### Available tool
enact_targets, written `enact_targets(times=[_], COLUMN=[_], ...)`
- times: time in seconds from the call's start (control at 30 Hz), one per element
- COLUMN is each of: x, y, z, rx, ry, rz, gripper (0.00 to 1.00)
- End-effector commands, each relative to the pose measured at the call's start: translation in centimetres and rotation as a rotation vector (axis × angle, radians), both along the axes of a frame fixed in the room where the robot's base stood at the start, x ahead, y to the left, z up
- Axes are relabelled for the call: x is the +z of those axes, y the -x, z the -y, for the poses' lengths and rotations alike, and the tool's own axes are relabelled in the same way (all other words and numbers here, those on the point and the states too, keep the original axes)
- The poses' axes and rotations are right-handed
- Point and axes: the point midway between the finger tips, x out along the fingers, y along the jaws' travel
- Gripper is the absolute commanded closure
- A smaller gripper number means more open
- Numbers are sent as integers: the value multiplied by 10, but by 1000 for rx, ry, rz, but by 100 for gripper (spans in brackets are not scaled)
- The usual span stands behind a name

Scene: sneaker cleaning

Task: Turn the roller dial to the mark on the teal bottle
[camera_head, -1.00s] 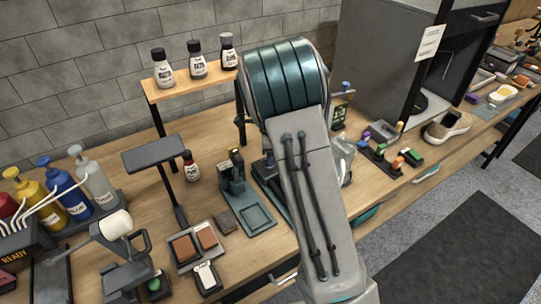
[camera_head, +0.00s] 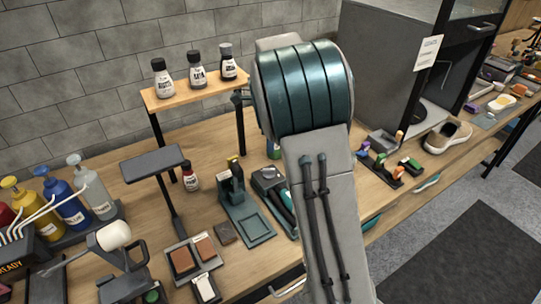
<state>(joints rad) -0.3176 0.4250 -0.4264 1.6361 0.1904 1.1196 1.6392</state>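My arm (camera_head: 305,90) fills the middle of the head view and hides part of the bench. My gripper is not in view. A small green-teal item (camera_head: 273,149) shows beside the arm; I cannot tell whether it is the teal bottle. A white roller (camera_head: 114,236) sits on a dark stand at the lower left, but no dial or mark can be made out on it. Several pump bottles stand at the left, including a yellow one (camera_head: 24,211), a blue one (camera_head: 66,205) and a pale grey one (camera_head: 97,192).
A small wooden shelf (camera_head: 196,89) holds three dark-capped bottles. A flat-topped dark stand (camera_head: 152,164), a green fixture (camera_head: 243,212) and trays of blocks (camera_head: 192,255) crowd the bench. A sneaker (camera_head: 447,136) and a grey cabinet (camera_head: 385,75) stand at the right.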

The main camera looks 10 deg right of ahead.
Motion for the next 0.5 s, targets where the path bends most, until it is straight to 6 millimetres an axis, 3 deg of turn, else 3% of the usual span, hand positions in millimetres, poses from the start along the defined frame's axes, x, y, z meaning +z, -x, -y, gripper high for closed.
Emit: enact_targets(times=[0.2,0.5], x=[30,37], y=[0,0], z=[0,0], rx=[0,0], ry=[-1,0], rz=[2,1], gripper=[67,67])
